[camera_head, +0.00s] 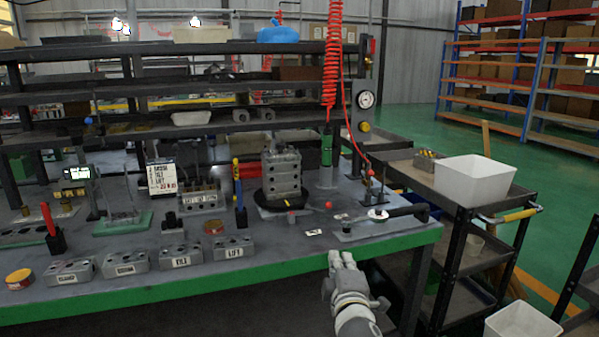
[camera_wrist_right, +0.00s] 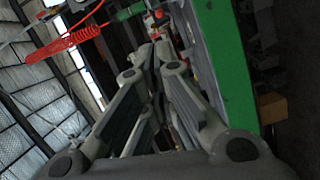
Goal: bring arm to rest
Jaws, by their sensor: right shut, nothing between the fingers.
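My right gripper (camera_head: 341,258) is in the head view, in front of the workbench's green front edge near its right end. It is shut and empty, and it touches nothing that I can see. In the right wrist view the same gripper's fingers (camera_wrist_right: 158,45) come together at the top middle, with the bench's green edge (camera_wrist_right: 226,70) close beside them on the right. My left gripper does not show in the head view.
The workbench (camera_head: 330,270) holds a row of labelled grey blocks (camera_head: 234,248), a stacked valve block (camera_head: 282,175) and a red coiled hose (camera_head: 332,60). A black cart with a white bin (camera_head: 474,180) stands right of the bench. A white bin (camera_head: 522,322) is at the lower right.

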